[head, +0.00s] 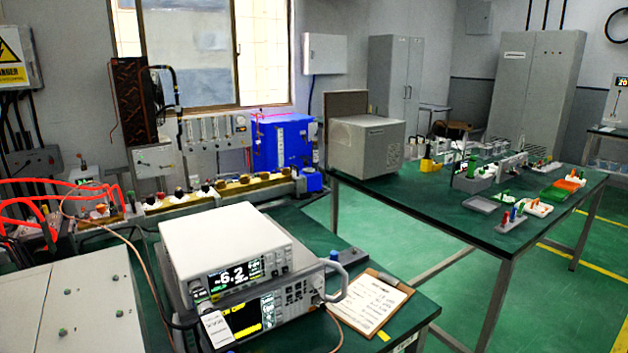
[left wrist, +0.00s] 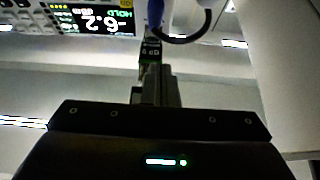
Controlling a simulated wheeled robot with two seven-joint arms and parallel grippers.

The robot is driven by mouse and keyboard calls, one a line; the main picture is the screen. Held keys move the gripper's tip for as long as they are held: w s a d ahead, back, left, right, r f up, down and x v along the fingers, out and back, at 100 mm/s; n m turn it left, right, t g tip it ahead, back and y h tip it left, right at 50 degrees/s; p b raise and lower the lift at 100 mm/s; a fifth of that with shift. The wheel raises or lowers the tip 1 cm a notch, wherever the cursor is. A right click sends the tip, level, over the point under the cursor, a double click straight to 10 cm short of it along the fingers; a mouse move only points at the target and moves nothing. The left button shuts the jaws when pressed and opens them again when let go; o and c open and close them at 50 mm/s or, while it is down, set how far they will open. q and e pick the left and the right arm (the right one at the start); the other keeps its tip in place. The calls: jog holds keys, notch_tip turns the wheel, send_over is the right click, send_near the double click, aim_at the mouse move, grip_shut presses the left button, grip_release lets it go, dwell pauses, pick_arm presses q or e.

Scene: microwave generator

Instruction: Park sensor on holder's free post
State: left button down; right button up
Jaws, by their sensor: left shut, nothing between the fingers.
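My left gripper (left wrist: 155,75) shows in the left wrist view, its narrow fingers together and empty. Just beyond the fingertips is a small dark part marked 6 dB (left wrist: 151,50), with a blue part (left wrist: 155,12) and a black cable (left wrist: 190,40) beside it. I cannot tell whether the fingers touch it, or whether the blue part is the sensor. In the head view a small grey block with a blue top piece (head: 348,257) stands behind the meter's handle; it may be the holder. Its posts are too small to make out. I cannot pick out either gripper in the head view.
A white meter (head: 225,245) reading 6.2 sits on a second instrument (head: 265,310) on the green bench. A clipboard (head: 372,303) lies to its right. Behind are a waveguide line (head: 250,182) and a blue unit (head: 283,145). Another table (head: 430,205) carries several small parts.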

pick_arm(q)
jog(key=shift+w+d+r, duration=0.1)
jog(key=shift+r, duration=0.2)
pick_arm(e)
jog(key=shift+d+r, duration=0.2)
jog(key=shift+d, duration=0.1)
pick_arm(q)
jog(key=shift+w+d, duration=0.2)
jog(key=shift+d, duration=0.1)
pick_arm(e)
jog(key=shift+f, duration=0.15)
pick_arm(q)
jog(key=shift+w+d, duration=0.3)
jog(key=shift+d, duration=0.1)
jog(key=shift+w+d+r, duration=0.1)
jog(key=shift+d+r, duration=0.05)
pick_arm(e)
jog(key=shift+a, duration=0.2)
